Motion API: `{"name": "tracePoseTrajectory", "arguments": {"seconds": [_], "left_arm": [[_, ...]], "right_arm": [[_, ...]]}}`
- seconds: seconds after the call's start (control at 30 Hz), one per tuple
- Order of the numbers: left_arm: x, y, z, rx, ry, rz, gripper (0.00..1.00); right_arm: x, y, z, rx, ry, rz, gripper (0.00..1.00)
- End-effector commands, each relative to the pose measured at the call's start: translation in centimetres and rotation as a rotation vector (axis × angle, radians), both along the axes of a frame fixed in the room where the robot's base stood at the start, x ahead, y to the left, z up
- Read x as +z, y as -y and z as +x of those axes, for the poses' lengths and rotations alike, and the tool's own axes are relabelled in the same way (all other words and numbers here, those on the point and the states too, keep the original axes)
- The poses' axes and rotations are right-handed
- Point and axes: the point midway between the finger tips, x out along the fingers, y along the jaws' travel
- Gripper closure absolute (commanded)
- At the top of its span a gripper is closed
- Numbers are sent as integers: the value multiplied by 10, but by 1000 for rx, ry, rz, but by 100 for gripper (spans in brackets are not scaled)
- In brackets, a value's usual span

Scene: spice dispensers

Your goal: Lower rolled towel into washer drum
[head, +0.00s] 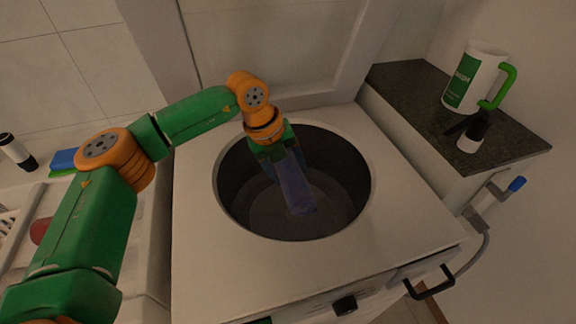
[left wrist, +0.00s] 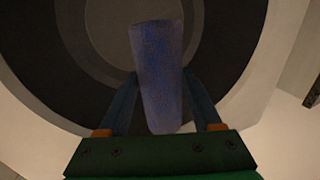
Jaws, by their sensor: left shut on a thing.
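The rolled towel (head: 297,188) is blue-purple and hangs tilted inside the round dark opening of the washer drum (head: 345,190). My left gripper (head: 285,160) is shut on the towel near its upper end, at the drum's opening. In the left wrist view the towel (left wrist: 158,75) sits between the two fingers of the left gripper (left wrist: 160,85), with the drum (left wrist: 225,30) behind it. Whether the towel's lower end touches the drum floor, I cannot tell. My right gripper is not in view.
The white washer top (head: 215,270) surrounds the opening, with a black handle (head: 430,283) at its front right. A dark counter (head: 405,90) at the right holds a white and green jug (head: 470,80) and a small dark-topped bottle (head: 472,135). A wall stands behind the washer.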

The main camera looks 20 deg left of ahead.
Motion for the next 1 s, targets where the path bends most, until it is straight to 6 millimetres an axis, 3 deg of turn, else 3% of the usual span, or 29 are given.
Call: {"name": "tracePoseTrajectory", "arguments": {"seconds": [0.03, 0.1, 1.0], "left_arm": [[-16, 0, 0, 0, 0, 0, 96], [-28, 0, 0, 0, -1, -1, 96], [-174, 0, -1, -1, -1, 0, 97]], "right_arm": [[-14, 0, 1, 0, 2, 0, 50], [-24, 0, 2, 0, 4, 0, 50], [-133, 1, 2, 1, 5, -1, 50]]}}
